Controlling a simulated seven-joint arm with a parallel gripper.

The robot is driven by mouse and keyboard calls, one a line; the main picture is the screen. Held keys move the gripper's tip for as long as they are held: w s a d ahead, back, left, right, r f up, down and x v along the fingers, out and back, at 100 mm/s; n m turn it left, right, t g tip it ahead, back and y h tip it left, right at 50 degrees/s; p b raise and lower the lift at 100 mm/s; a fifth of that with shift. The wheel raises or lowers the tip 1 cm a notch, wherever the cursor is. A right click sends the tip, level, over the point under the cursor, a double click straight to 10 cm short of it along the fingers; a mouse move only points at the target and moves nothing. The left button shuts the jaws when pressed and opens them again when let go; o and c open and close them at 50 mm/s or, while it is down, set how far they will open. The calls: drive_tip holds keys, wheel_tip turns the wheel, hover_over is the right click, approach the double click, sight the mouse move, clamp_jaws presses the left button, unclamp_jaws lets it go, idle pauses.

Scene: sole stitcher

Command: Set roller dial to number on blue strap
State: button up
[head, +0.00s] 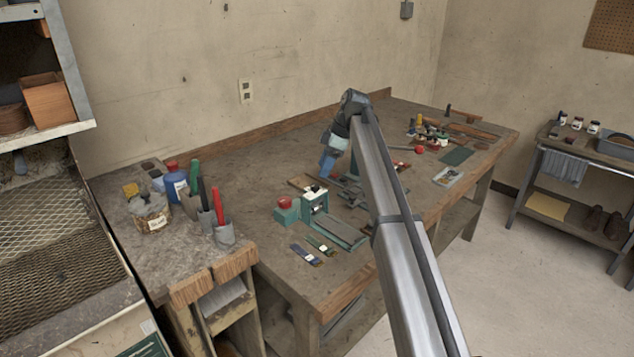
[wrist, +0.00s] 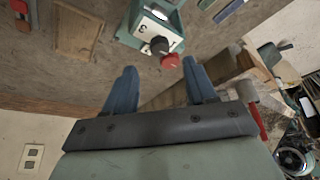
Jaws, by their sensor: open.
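The teal stitcher (head: 315,201) stands on the workbench. Its white dial plate (wrist: 138,29) shows a dark mark that looks like a 3, with a black knob (wrist: 158,45) beside it. A red knob (wrist: 170,61) appears just below the black one. The blue strap (head: 306,254) lies flat in front of the stitcher; its number is too small to read. In the wrist view a blue strap (wrist: 229,10) shows at the top right. My gripper (wrist: 160,87) is open and empty, its blue fingers apart, short of the knobs. In the head view it (head: 328,163) is above and behind the stitcher.
A green strap (head: 321,245) lies beside the blue one. A wooden plate (head: 307,183) lies behind. Cups of coloured handles (head: 222,230) stand at left. Tools and bottles crowd the bench's far right.

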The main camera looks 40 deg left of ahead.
sight(315, 185)
drive_tip(key=x, duration=0.6)
drive_tip(key=shift+s+a+f, duration=0.1)
drive_tip(key=shift+f, duration=0.2)
drive_tip(key=shift+c, duration=0.4)
drive_tip(key=c, duration=1)
drive_tip(key=shift+o, duration=0.2)
